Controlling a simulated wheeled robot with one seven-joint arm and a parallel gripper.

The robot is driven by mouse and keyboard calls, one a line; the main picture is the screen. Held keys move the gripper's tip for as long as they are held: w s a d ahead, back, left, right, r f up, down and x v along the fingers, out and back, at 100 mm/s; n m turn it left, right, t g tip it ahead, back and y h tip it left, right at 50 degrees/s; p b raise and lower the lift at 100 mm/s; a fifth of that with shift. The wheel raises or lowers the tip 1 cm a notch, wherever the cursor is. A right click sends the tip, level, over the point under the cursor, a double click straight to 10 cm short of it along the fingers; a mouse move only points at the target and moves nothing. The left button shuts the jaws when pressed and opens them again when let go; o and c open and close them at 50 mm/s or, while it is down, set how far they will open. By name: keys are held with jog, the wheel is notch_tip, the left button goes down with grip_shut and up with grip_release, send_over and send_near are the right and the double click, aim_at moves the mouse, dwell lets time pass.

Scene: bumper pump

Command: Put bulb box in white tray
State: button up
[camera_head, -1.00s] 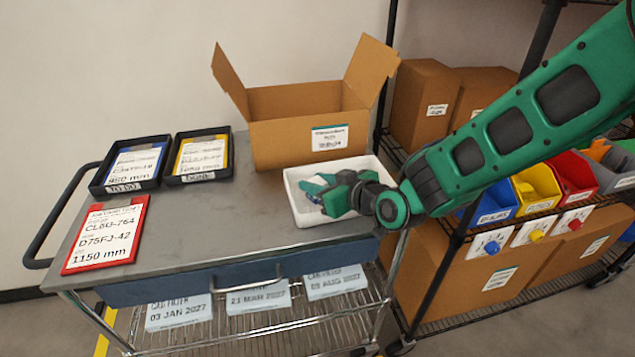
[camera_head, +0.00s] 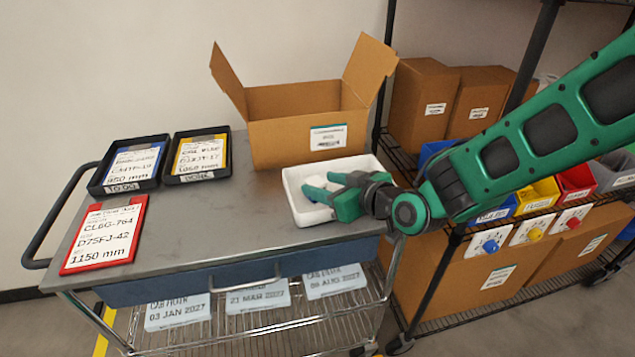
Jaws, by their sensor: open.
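The white tray (camera_head: 294,193) stands on the grey cart top at its right end, in front of the open cardboard box. My gripper (camera_head: 310,188) is over the tray with its green fingers spread open and pointing left. A small white item (camera_head: 322,182) shows in the tray just behind the fingers; it may be the bulb box, but it is partly hidden and I cannot read any label on it. The fingers look apart from it, though contact is hard to tell. The right part of the tray is hidden by my gripper and wrist.
The open cardboard box (camera_head: 290,140) stands behind the tray. Two black trays with cards (camera_head: 130,165) and a red card (camera_head: 104,235) lie at the left. A wire shelf rack with coloured bins (camera_head: 540,193) stands at the right. The cart's middle (camera_head: 215,220) is clear.

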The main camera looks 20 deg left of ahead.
jog(key=v, duration=0.8)
jog(key=shift+s+d, duration=0.1)
jog(key=shift+d, duration=0.05)
jog(key=w+d, duration=0.1)
jog(key=d, duration=0.1)
jog(key=w+d+h, duration=0.1)
jog(key=d, duration=0.1)
jog(key=w+d+f+m+h, duration=0.1)
jog(key=d, duration=0.2)
jog(key=s+d+f+m+g+h, duration=0.15)
jog(key=d+m+h, duration=0.5)
jog(key=d, duration=1.95)
jog(key=s+d+m+g+h, duration=0.2)
jog(key=s+d+m+h, duration=0.15)
jog(key=s+d, duration=0.6)
jog(key=s+d+r+m+g, duration=0.1)
jog(key=s+d+m+g, duration=0.1)
jog(key=s, duration=0.4)
jog(key=s+d+r+m+g+y, duration=0.1)
jog(key=s+d+m+g, duration=0.1)
jog(key=s+d+m, duration=0.2)
jog(key=s+d, duration=0.2)
jog(key=s, duration=0.1)
jog(key=shift+d+m, duration=0.25)
jog(key=shift+m, duration=0.15)
jog(key=shift+r, duration=0.1)
